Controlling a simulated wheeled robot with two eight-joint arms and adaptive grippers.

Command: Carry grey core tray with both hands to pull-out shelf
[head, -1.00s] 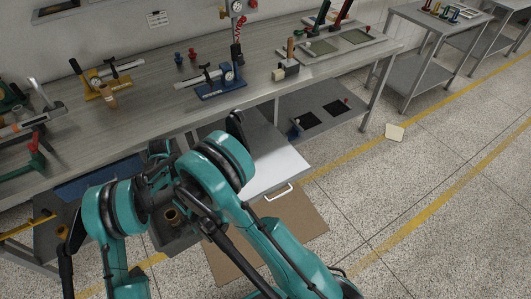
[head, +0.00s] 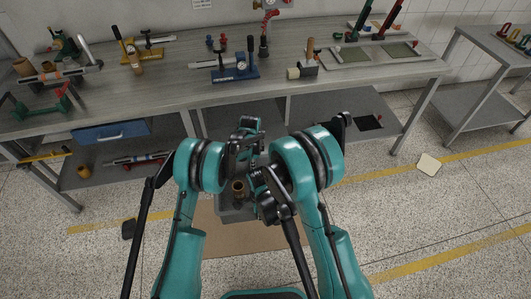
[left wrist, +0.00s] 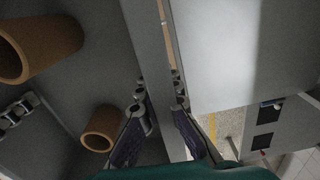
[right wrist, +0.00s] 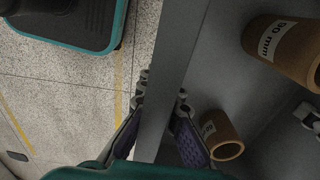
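The grey core tray (head: 238,211) is between my arms in the head view, in front of the bench. Brown cardboard cores stand in it, and two show in each wrist view. My left gripper (left wrist: 160,92) has its fingers on both sides of a tray wall (left wrist: 152,45), closed on it. My right gripper (right wrist: 162,97) is likewise closed on the opposite wall (right wrist: 176,55). A pale flat panel, apparently the pull-out shelf (left wrist: 218,50), lies beside the tray in the left wrist view. My arms hide it almost wholly in the head view.
The long bench (head: 180,95) carries gauges and tools. Its lower shelf holds a blue drawer box (head: 110,132) and dark mats (head: 368,122). A brown sheet (head: 215,238) lies on the floor below the tray. A side table (head: 480,75) stands right.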

